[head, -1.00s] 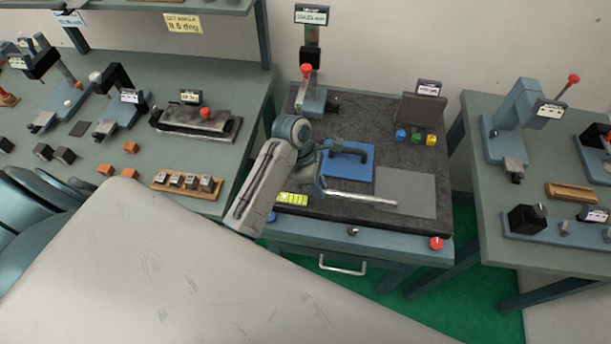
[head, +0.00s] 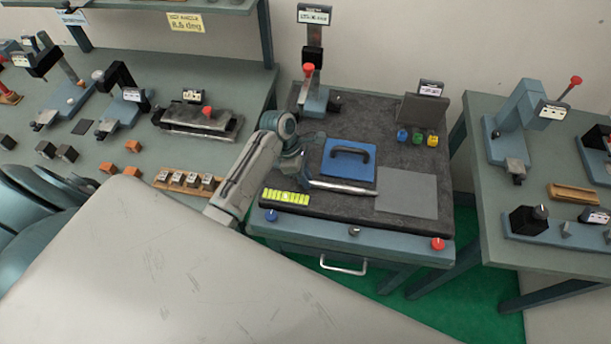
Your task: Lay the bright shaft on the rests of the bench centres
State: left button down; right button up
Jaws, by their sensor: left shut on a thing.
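My left gripper (head: 304,172) is shut on the bright shaft (head: 345,187) near its left end. The shaft is a slim silvery bar and points right, roughly level, over the dark centre table. It passes just in front of the blue plate, with its right end near the grey square. I cannot tell how high it is above the table. The gripper's fingers are small and partly merge with the shaft. I cannot make out with certainty which fixture is the bench centres. My right gripper is not in view.
A blue plate with a dark handle (head: 347,172), a grey square (head: 407,192) and a yellow-green block strip (head: 285,197) are on the centre table (head: 335,216). A red-topped stand (head: 315,101) is behind. A long dark fixture (head: 200,121) is on the left bench.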

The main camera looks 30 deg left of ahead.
pick_arm(q)
jog(key=c, duration=1.7)
grip_release()
jog(key=shift+o, duration=0.6)
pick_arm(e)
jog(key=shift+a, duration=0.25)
